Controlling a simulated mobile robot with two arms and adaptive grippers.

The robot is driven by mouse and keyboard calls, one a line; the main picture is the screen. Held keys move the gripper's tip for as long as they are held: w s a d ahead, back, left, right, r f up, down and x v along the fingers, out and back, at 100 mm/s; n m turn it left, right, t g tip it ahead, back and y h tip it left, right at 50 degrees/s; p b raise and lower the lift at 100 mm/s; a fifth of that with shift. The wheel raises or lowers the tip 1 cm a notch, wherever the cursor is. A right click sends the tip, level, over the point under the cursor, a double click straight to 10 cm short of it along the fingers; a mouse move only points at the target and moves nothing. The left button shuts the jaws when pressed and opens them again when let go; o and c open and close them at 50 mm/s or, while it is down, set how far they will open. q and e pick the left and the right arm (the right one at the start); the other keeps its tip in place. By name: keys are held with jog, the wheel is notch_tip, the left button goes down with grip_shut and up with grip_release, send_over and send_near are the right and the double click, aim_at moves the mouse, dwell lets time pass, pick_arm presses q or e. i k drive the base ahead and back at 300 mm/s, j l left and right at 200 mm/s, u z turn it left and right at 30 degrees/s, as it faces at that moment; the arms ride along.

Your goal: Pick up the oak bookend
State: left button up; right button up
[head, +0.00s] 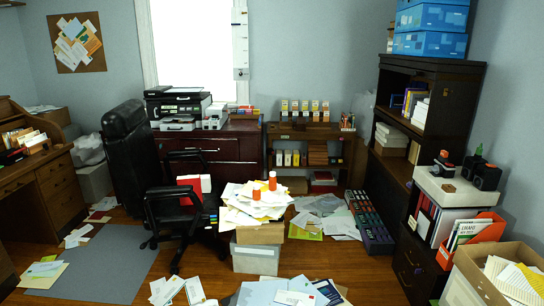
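I cannot make out an oak bookend for certain in the head view. A small brown block (448,188) lies on the white box (450,196) at the right, in front of some dark objects; it is too small to tell what it is. Upright books stand on the dark bookcase shelf (412,101) at the right, and more on the desk (36,177) at the left; any bookend among them cannot be told apart. Neither of my grippers is in view.
A black office chair (187,214) and a paper-heaped box (258,234) stand mid-room. Loose papers (290,292) litter the wooden floor. A low shelf (306,152) stands at the back wall. A full cardboard box (495,270) is at the lower right. A grey mat (100,262) lies at left.

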aim_at(301, 121)
jog(key=i+l, duration=0.15)
jog(key=l, duration=0.25)
jog(key=i+l+u, duration=0.1)
jog(key=l, duration=0.25)
jog(key=i+l, duration=0.25)
jog(key=l, duration=0.15)
jog(key=i+l+z, duration=0.25)
jog(key=i, duration=0.75)
jog(key=i+z, duration=0.2)
jog(key=i, duration=0.75)
jog(key=i+j+z, duration=0.25)
jog(key=i, duration=0.7)
jog(key=i+u, duration=0.15)
jog(key=i, duration=0.4)
jog(key=i+l+u, duration=0.2)
jog(key=i, duration=0.35)
jog(key=i+u, duration=0.15)
jog(key=i, duration=0.4)
jog(key=i+l+u, duration=0.15)
jog(key=i+l, duration=0.15)
jog(key=i, duration=0.2)
jog(key=i+l+u, duration=0.15)
jog(key=i+u, duration=0.15)
jog(key=i, duration=0.35)
